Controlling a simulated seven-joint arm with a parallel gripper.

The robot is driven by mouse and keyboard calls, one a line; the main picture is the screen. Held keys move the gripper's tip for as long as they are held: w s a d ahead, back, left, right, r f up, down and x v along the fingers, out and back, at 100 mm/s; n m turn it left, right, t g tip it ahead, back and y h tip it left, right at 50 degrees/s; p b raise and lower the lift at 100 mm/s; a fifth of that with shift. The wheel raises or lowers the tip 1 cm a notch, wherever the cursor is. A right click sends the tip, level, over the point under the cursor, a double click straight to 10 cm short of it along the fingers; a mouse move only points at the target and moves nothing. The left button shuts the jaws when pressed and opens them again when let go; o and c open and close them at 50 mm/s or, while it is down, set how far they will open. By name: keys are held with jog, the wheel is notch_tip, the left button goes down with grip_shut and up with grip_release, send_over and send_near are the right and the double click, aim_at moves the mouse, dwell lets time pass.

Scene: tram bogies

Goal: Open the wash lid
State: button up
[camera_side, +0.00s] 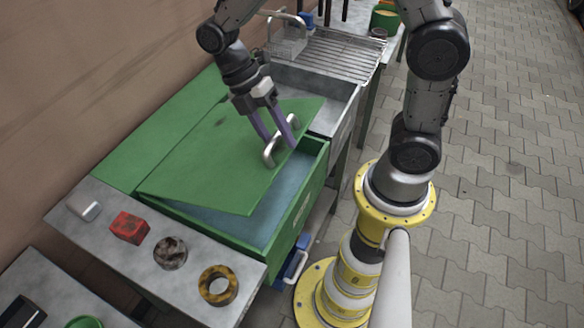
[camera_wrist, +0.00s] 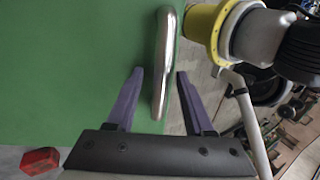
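The wash lid (camera_side: 215,150) is a green panel on a green wash tank (camera_side: 310,185). It is tilted up a little, with its front edge raised off the tank and bluish water or lining showing in the gap. A silver bar handle (camera_side: 270,154) stands near the lid's front edge; it also shows in the wrist view (camera_wrist: 161,60). My gripper (camera_side: 280,143) has its two purple fingers apart, one on each side of the handle. In the wrist view, gaps show between the fingers (camera_wrist: 160,74) and the bar, so it looks unclamped.
A grey bench (camera_side: 188,282) in front holds a red block (camera_side: 129,227), a dark lumpy part (camera_side: 170,252), a rusty ring (camera_side: 218,285) and a pale block (camera_side: 83,207). A wire drain rack (camera_side: 335,55) stands behind the tank. Paved floor lies right.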

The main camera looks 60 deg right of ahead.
jog(key=s+f+t, duration=0.2)
jog(key=s+f, duration=0.1)
jog(key=f, duration=0.5)
jog(key=shift+s+f+t, duration=0.2)
jog(key=shift+f+t, duration=0.2)
jog(key=shift+r, duration=0.1)
jog(key=shift+t, duration=0.9)
jog(key=r, duration=0.7)
jog(key=shift+w+r, duration=0.25)
jog(key=shift+w, duration=0.15)
notch_tip(320, 180, up, 8)
jog(key=s+t, duration=0.2)
notch_tip(320, 180, down, 14)
jog(key=shift+w+d+r, duration=0.25)
jog(key=shift+w+d, duration=0.15)
jog(key=shift+w, duration=0.05)
